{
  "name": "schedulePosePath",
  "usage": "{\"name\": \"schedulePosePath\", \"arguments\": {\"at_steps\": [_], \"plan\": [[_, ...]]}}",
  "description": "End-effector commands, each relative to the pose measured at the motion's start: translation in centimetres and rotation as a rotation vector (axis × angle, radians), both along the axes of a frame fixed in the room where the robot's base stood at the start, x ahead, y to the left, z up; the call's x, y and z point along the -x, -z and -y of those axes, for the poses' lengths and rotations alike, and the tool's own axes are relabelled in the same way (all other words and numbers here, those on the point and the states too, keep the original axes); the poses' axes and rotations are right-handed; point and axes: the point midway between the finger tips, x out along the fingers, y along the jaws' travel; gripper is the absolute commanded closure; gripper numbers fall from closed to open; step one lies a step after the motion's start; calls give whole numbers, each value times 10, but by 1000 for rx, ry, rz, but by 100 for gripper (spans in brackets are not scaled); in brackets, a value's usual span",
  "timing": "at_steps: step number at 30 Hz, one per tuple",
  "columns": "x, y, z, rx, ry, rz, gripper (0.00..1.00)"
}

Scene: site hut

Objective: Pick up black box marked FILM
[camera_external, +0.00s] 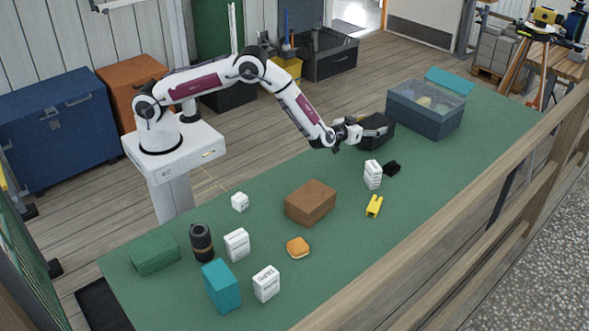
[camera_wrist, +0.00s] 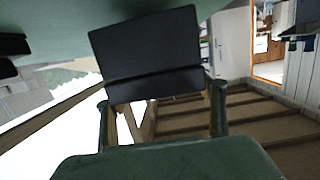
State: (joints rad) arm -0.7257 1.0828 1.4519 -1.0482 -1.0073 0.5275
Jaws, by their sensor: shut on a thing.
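My gripper (camera_external: 364,130) is held out over the far side of the green table, towards its right end. It is shut on a black box (camera_external: 380,132), which looks raised above the table top. In the wrist view, the black box (camera_wrist: 148,50) fills the upper middle, tilted, between the two fingers of my gripper (camera_wrist: 162,98). No FILM marking can be read on the faces that show. In the external view the dark gripper and the dark box are hard to tell apart.
A lidded blue-grey bin (camera_external: 425,112) stands right of my gripper. Below are a white carton (camera_external: 373,174), a small black item (camera_external: 391,168) and a yellow piece (camera_external: 374,206). A brown box (camera_external: 311,202) is mid-table; several cartons stand front left. A wooden rail (camera_external: 440,245) runs along the near side.

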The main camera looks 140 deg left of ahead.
Motion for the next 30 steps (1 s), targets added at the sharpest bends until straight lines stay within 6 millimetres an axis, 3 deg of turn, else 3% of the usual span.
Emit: {"name": "schedulePosePath", "arguments": {"at_steps": [15, 30], "plan": [[0, -67, 0, -3, -2, 3, 64], [0, -79, 0, -2, -1, 0, 64]]}}
